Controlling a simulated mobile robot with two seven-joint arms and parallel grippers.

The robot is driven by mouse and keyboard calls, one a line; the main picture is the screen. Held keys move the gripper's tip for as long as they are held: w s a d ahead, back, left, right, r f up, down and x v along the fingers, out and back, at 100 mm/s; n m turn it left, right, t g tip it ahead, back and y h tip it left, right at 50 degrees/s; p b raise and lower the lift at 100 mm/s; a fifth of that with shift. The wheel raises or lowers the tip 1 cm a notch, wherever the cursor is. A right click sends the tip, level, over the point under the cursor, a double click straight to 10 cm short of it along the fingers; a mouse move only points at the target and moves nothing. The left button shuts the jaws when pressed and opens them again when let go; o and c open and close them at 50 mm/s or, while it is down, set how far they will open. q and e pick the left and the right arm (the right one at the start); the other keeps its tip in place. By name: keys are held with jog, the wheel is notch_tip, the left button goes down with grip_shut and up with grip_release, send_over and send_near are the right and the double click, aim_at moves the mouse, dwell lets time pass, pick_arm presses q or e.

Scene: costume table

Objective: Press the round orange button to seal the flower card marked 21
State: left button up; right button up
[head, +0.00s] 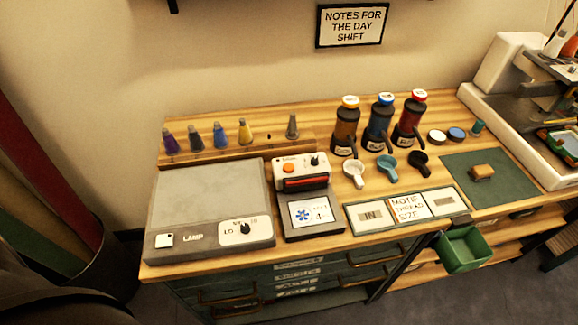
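The round orange button (289,168) sits on top of a small white and red sealing device (315,165), left of a black knob. In front of the device, a white card (316,212) with a blue flower lies in a dark holder. Its small print seems to include a 4; I cannot make out a 21. Neither of my grippers is in view.
A grey lamp box (208,200) stands left of the device. Several cones (219,135) stand on a wooden rack behind. Dark bottles (379,125) and small scoops (387,167) stand to the right. A green bin (463,250) hangs at the front edge.

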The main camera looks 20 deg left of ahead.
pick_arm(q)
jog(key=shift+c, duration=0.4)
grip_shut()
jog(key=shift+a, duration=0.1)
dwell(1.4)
